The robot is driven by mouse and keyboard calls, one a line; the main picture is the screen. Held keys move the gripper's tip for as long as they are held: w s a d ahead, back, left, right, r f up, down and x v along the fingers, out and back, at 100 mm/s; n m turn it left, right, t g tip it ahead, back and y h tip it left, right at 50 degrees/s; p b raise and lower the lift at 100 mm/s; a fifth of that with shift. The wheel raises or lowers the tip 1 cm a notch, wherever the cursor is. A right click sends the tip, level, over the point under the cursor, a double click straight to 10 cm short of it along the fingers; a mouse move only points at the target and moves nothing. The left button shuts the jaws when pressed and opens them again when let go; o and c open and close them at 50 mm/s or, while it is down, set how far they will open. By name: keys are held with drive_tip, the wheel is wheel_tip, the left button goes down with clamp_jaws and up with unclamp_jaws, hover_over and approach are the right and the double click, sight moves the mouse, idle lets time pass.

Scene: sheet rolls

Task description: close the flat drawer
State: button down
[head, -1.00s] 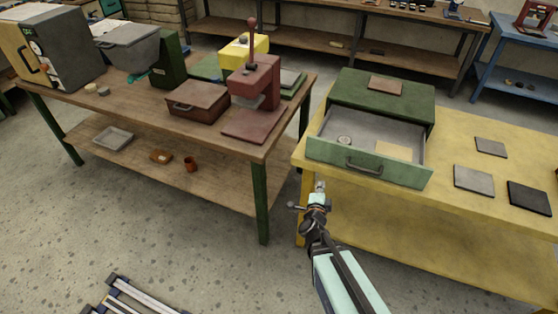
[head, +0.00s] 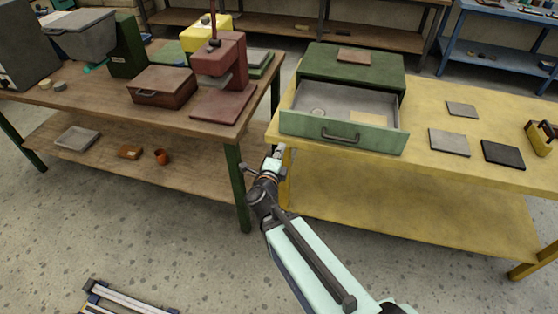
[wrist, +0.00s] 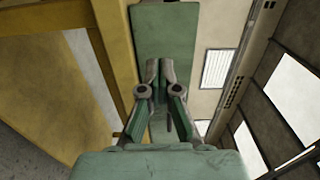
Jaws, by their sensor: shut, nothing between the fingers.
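The flat drawer (head: 340,134) is a wide green drawer with a dark handle (head: 341,138). It stands pulled out of a dark green cabinet (head: 320,64) on the yellow table, so its grey inside shows. In the wrist view, the closed fingers (wrist: 160,68) overlap a green panel (wrist: 166,28), probably the drawer front. I cannot tell whether they touch it.
The yellow table (head: 440,172) has grey and black plates (head: 503,153) to the right of the drawer. A wooden workbench (head: 120,112) with a red press (head: 220,68) stands close on the left. A brown plate (head: 354,56) lies on the cabinet. Open floor lies in front.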

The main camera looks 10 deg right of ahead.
sight(290, 126)
drive_tip(key=x, duration=0.9)
drive_tip(key=shift+w+d+r, duration=0.15)
drive_tip(key=shift+w+d, duration=0.05)
drive_tip(key=shift+w, duration=0.2)
drive_tip(key=shift+w+d, duration=0.1)
drive_tip(key=shift+w, duration=0.05)
drive_tip(key=shift+w, duration=0.15)
